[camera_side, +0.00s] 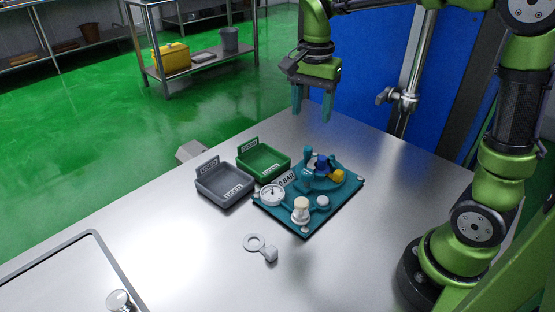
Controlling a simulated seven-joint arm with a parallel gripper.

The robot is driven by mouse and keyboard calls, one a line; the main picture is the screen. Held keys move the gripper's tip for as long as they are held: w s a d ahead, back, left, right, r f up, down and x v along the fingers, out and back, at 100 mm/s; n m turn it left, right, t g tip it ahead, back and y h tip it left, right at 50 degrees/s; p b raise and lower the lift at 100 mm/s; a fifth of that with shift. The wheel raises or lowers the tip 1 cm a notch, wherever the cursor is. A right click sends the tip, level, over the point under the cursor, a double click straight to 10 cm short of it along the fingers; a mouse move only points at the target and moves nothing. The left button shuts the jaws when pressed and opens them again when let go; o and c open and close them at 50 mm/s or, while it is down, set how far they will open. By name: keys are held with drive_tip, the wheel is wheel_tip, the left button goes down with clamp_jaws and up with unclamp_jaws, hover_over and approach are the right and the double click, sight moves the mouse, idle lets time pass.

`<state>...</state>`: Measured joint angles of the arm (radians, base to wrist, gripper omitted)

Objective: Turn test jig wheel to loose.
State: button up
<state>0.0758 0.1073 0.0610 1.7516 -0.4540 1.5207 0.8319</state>
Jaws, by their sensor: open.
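The test jig (301,227) is a teal plate on the steel table, carrying several parts. A white round gauge-like dial (272,195) sits at its left corner. A cream knob (301,208) stands at its front, with a small pale round cap (323,202) beside it. Toward the back are a teal upright piece, a dark blue part (322,164) and a yellow part (338,176). I cannot tell for sure which part is the wheel, nor read a loose mark. My gripper (312,115) is open and empty, pointing down above the table behind the jig, apart from it.
A grey bin (222,196) and a green bin (263,171), both labelled, stand left of the jig. A grey ring-ended metal piece (257,243) lies in front. A tray rim (92,235) and a round knob (119,300) are at front left.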

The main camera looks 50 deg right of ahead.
sight(307, 173)
wheel_tip(307, 173, down, 17)
drive_tip(key=shift+s, duration=0.1)
idle(0.4)
drive_tip(key=c, duration=1)
drive_tip(key=shift+c, duration=0.2)
